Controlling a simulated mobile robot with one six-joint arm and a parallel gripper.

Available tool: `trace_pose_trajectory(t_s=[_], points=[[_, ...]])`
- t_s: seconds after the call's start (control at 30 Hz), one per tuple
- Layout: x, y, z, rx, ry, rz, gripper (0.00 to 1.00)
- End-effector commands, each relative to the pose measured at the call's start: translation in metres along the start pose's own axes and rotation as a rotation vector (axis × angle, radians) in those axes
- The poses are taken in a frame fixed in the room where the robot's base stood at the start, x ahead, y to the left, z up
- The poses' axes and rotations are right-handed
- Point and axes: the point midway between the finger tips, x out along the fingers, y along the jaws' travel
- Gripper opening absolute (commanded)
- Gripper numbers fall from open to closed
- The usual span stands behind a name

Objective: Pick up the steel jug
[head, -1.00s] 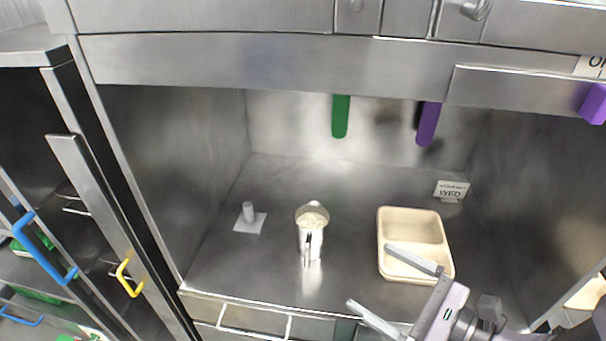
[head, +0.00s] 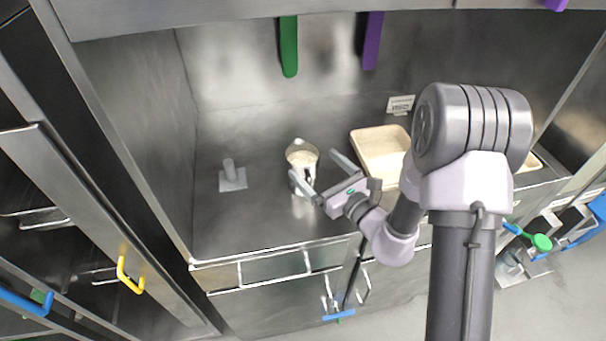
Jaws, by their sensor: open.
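The steel jug (head: 302,158) stands upright on the steel counter in the head view, left of the cream tray. It holds pale grains that look like rice, and its handle side faces me. My gripper (head: 318,171) is open at the jug's near right side. One finger is in front of the jug by its handle and the other reaches past its right side. Whether either finger touches the jug cannot be told. The lower part of the jug is partly hidden by the near finger.
A cream divided tray (head: 359,147) stands right of the jug, partly hidden by my arm. A grey square plate with a short post (head: 232,179) is on the left. A small sign (head: 400,104) stands at the back. Green (head: 289,48) and purple (head: 373,42) strips hang above.

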Motion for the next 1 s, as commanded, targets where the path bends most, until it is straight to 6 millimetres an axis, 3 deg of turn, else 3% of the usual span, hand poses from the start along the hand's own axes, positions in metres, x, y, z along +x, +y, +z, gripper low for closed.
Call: trace_pose_trajectory(t_s=[0.23, 0.5, 1.0], points=[[0.045, 0.004, 0.002, -0.002, -0.002, 0.002, 1.00], [0.050, 0.004, 0.003, 0.000, 0.000, 0.001, 0.98], [0.050, 0.003, 0.003, -0.001, -0.002, 0.001, 0.03]])
